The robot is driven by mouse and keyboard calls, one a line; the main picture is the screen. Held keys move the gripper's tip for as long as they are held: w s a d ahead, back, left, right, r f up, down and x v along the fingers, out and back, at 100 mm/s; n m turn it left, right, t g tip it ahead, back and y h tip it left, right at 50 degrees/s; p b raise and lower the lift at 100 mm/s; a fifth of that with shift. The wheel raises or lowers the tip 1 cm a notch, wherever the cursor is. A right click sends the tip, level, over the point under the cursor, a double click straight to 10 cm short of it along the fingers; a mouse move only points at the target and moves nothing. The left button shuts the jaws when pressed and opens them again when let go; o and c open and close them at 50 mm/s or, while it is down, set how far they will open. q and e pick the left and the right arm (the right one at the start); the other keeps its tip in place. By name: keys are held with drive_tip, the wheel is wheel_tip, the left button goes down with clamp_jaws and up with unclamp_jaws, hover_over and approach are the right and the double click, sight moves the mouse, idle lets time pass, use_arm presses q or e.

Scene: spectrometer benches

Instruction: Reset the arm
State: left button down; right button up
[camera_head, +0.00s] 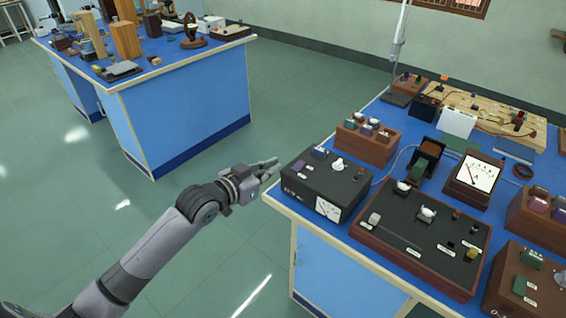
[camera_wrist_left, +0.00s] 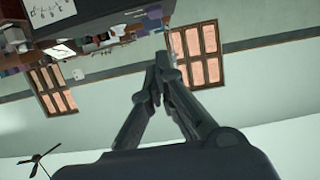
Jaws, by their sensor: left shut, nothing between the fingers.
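My left arm comes in from the lower left in the head view. Its gripper (camera_head: 268,167) is at the left edge of the right-hand bench, close to the black instrument box (camera_head: 318,189). Whether the fingertips touch the box or the bench I cannot tell. In the left wrist view the two fingers (camera_wrist_left: 157,75) come together at the tips with nothing between them, so the gripper is shut and empty. Behind them show a wall and windows, tilted in the picture. My right gripper is in neither view.
The blue bench (camera_head: 285,198) on the right carries a large black panel box (camera_head: 420,235), a meter (camera_head: 474,175) and a wooden circuit board (camera_head: 485,108). Another blue bench (camera_head: 185,98) with apparatus stands at the upper left. Green floor (camera_head: 270,105) lies open between them.

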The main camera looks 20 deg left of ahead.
use_arm(q)
drive_tip(key=shift+v, duration=0.85)
drive_tip(key=s+a+f+n+g+y, duration=0.1)
drive_tip(key=s+a+f+g+y, duration=0.15)
drive_tip(key=f, duration=0.95)
drive_tip(key=s+a+f+n+g+y, duration=0.15)
drive_tip(key=a+f, duration=0.25)
drive_tip(key=f, duration=0.8)
drive_tip(key=s+f+g+y, duration=0.1)
drive_tip(key=s+f, duration=0.4)
drive_tip(key=f, duration=0.3)
drive_tip(key=s+f+g, duration=0.1)
drive_tip(key=s+f, duration=0.4)
drive_tip(key=f, duration=0.3)
drive_tip(key=s+d+f+g, duration=0.2)
drive_tip(key=s+f, duration=0.4)
drive_tip(key=s, duration=0.6)
drive_tip(key=s+d+f+g, duration=0.2)
drive_tip(key=s+f, duration=0.5)
drive_tip(key=s, duration=0.4)
drive_tip(key=s+d+f+g, duration=0.2)
drive_tip(key=s+f, duration=0.4)
drive_tip(key=s, duration=0.6)
drive_tip(key=shift+s+d+f+m+g, duration=0.2)
drive_tip(key=shift+s+m+g, duration=0.15)
drive_tip(key=shift+m+g, duration=0.15)
